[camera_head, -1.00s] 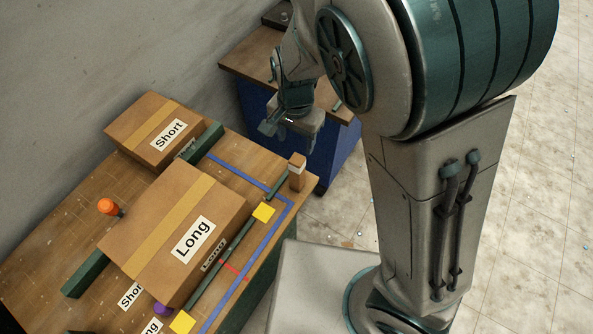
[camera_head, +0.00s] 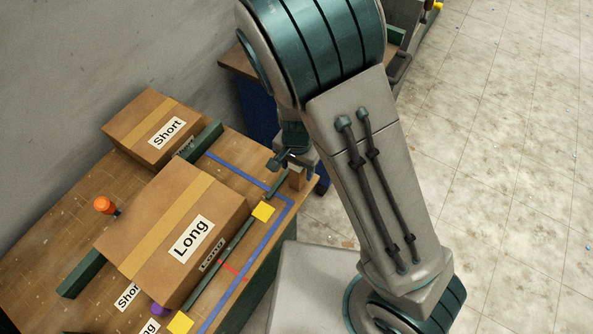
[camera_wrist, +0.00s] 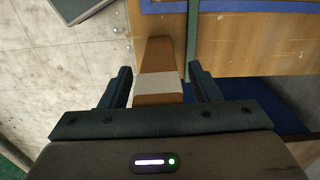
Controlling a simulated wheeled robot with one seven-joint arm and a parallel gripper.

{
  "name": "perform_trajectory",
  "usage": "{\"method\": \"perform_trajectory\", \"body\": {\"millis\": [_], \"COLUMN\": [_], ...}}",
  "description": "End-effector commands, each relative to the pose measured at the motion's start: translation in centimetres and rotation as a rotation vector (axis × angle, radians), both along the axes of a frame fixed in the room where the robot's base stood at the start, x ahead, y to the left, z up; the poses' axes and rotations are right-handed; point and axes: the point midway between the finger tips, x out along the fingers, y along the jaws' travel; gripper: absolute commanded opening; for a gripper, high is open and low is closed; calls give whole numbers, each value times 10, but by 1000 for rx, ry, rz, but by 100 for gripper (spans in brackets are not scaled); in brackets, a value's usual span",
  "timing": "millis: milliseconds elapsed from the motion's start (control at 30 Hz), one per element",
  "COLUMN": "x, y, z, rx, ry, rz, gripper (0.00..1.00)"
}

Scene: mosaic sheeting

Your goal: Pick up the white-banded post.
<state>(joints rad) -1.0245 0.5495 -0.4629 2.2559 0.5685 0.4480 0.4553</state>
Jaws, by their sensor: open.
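The white-banded post (camera_wrist: 158,75) is a brown wooden block with a pale band around it, standing at the table's corner. In the wrist view it lies between the two dark fingers of my gripper (camera_wrist: 158,85), which are open, with a gap on each side. In the head view the post (camera_head: 297,178) shows only in part, below my gripper (camera_head: 292,162); my gripper and arm hide its top and band there.
The wooden table (camera_head: 75,205) holds a "Long" box (camera_head: 165,215), a "Short" box (camera_head: 145,115), dark green bars, blue tape (camera_head: 265,240), yellow squares (camera_head: 262,211) and an orange-topped item (camera_head: 104,205). A blue cabinet (camera_head: 253,110) stands behind. Floor is open at right.

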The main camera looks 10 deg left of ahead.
Motion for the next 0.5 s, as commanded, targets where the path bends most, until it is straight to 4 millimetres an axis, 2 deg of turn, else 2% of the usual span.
{"method": "perform_trajectory", "body": {"millis": [167, 333, 367, 500], "x": [0, 0, 0, 0], "y": [0, 0, 0, 0], "z": [0, 0, 0, 0], "rx": [0, 0, 0, 1], "ry": [0, 0, 0, 0], "rz": [0, 0, 0, 0], "gripper": [56, 12, 8, 8]}}
